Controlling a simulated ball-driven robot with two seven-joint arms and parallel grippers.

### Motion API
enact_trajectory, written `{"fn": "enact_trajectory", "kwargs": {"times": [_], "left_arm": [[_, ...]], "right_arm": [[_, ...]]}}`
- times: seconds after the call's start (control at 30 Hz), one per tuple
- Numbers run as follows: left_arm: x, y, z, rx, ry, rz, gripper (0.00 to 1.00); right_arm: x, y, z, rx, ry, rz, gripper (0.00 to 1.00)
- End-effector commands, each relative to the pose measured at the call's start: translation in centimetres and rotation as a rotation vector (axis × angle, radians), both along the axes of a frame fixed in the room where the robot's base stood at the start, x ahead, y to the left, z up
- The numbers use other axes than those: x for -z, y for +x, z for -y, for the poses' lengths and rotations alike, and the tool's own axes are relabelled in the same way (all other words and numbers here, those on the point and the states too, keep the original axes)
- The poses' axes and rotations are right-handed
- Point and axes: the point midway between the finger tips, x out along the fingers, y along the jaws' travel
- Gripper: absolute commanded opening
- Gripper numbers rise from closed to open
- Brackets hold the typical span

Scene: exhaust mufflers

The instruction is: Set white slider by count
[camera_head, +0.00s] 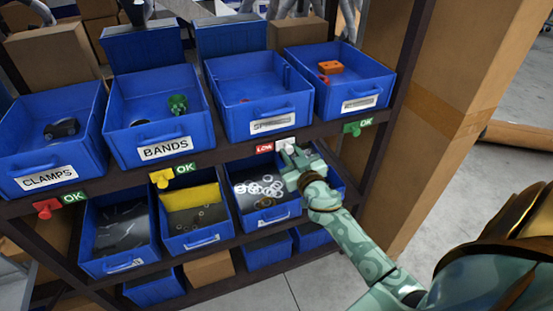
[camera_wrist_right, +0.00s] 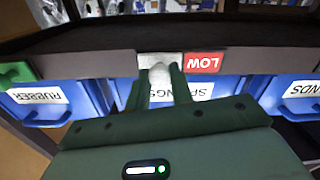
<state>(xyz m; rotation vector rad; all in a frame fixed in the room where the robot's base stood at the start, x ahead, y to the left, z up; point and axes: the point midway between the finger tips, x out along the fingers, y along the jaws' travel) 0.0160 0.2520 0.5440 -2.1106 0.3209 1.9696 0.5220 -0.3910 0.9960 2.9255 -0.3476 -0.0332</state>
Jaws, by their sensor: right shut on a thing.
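The white slider (camera_head: 285,145) sits on the shelf rail below the springs bin (camera_head: 262,95), just right of a red LOW tag (camera_head: 264,149). My right gripper (camera_head: 292,158) is at the rail, shut on the slider. In the right wrist view, the green fingers of the right gripper (camera_wrist_right: 161,82) flank the white slider (camera_wrist_right: 160,64), with the LOW tag (camera_wrist_right: 204,62) beside it. The springs bin looks nearly empty, with a small red bit and a small blue piece visible. Its label is blurred in the head view. My left gripper is not in view.
A red slider (camera_head: 46,208) and a yellow slider (camera_head: 162,178) sit beside OK tags at left. Lower bins, one with white rings (camera_head: 258,187), lie under the rail. A shelf post (camera_head: 402,90) stands at right.

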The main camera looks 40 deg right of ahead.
Motion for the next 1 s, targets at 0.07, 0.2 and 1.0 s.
{"fn": "enact_trajectory", "kwargs": {"times": [0.07,0.2,1.0], "left_arm": [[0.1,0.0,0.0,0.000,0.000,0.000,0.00],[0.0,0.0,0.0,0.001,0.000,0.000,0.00],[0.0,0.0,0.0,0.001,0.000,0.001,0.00]], "right_arm": [[0.1,-0.2,0.6,0.000,0.000,-0.001,0.00],[0.1,-0.2,0.7,0.001,-0.001,-0.001,0.00],[0.2,-4.8,-0.5,0.001,0.004,-0.003,0.45]]}}
